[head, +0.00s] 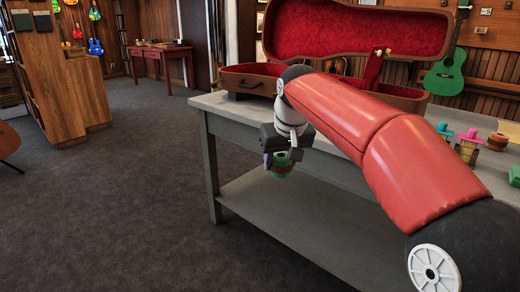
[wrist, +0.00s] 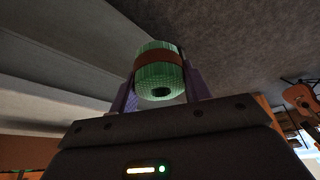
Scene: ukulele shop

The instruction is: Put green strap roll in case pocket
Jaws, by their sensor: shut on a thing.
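The green strap roll (wrist: 158,80) has a brown band around its middle and a dark hole in its end. My gripper (wrist: 160,84) is shut on it, one finger on each side in the wrist view. In the head view the green strap roll (head: 283,161) hangs in my gripper (head: 277,159) in front of the table's left front edge. The open case (head: 250,80), brown outside with red lining, stands on the table with its lid up. My arm covers much of the case's lower part, and I cannot clearly make out the pocket.
The grey table (head: 222,106) has a lower shelf. On its right side are a green block-like item (head: 515,176), a pink-and-yellow item (head: 468,147) and an orange-brown roll (head: 497,141). A green ukulele (head: 446,73) hangs behind.

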